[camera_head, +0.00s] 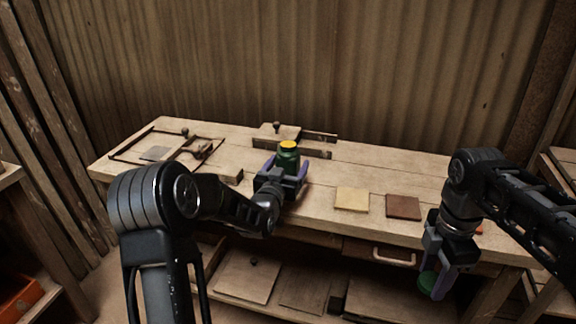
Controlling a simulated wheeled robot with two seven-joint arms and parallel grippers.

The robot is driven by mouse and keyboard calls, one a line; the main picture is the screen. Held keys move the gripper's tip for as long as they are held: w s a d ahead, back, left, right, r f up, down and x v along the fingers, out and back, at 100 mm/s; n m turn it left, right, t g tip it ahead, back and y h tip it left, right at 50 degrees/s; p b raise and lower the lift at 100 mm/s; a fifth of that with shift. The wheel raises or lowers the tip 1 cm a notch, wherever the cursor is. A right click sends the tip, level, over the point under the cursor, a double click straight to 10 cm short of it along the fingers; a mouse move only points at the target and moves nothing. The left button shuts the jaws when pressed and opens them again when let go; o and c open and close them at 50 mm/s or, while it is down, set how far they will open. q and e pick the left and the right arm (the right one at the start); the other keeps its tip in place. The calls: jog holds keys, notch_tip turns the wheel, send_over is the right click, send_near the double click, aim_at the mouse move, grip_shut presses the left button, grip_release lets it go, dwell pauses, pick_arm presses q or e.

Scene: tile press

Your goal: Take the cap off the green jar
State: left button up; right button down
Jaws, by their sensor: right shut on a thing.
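The green jar (288,161) stands upright on the workbench, its top a yellow-orange disc with no green cap on it. My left gripper (286,168) is at the jar, with one purple finger on each side of it. The fingers look spread, with small gaps to the jar. My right gripper (436,282) points down in front of the bench's front edge, at the right. It is shut on a green piece, which looks like the cap (427,281), partly hidden by the fingers.
A pale tile (352,199) and a brown tile (403,207) lie on the workbench (350,178) right of the jar. A wooden block fixture (300,141) stands behind the jar. A framed press (165,149) is at the left. A drawer handle (394,257) juts from the front.

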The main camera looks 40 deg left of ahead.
jog(key=shift+r, duration=0.1)
pick_arm(q)
jog(key=shift+r+p, duration=0.2)
jog(key=shift+p, duration=0.1)
pick_arm(e)
jog(key=shift+r, duration=0.15)
jog(key=shift+f+b, duration=0.55)
pick_arm(q)
jog(key=v, duration=1.2)
jog(key=shift+f, duration=0.15)
